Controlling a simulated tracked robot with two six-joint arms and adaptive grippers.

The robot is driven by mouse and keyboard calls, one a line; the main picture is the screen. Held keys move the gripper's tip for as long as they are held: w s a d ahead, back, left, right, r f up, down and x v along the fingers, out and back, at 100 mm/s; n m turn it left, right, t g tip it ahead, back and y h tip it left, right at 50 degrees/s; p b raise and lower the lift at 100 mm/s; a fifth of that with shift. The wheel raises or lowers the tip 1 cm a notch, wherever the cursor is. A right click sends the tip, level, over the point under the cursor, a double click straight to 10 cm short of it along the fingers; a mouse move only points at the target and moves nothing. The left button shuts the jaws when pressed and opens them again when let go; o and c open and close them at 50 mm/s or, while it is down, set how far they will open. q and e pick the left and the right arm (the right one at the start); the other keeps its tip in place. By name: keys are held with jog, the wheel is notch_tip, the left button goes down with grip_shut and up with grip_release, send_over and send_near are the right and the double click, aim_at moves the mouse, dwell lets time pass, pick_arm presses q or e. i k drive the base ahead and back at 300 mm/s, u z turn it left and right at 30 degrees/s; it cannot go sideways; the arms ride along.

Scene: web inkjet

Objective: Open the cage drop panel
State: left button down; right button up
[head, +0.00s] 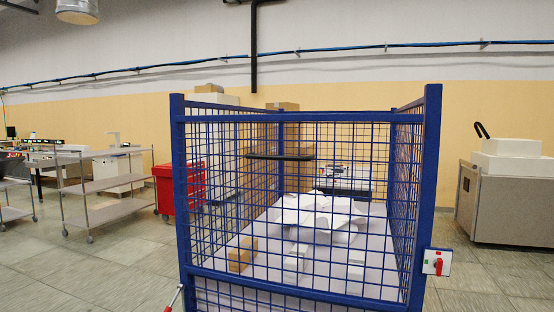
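The blue wire-mesh cage (178,190) stands close in front of me. Its front drop panel (290,281) is upright and closed across the opening, with a top rail (290,118) between two corner posts. A latch with a red handle on a white plate (437,262) sits on the right post. Another red-tipped lever (175,297) shows low at the left post, partly cut off by the frame's bottom edge. Through the mesh I see crumpled white paper (318,213), white boxes (293,262) and small brown boxes (241,254). Neither gripper is in view.
A red bin (181,187) and metal shelf carts (103,186) stand to the left. A grey cabinet (507,208) with white boxes on top stands at the right.

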aim_at(332, 119)
jog(key=u, duration=0.05)
jog(key=i, duration=1)
jog(key=z, duration=0.1)
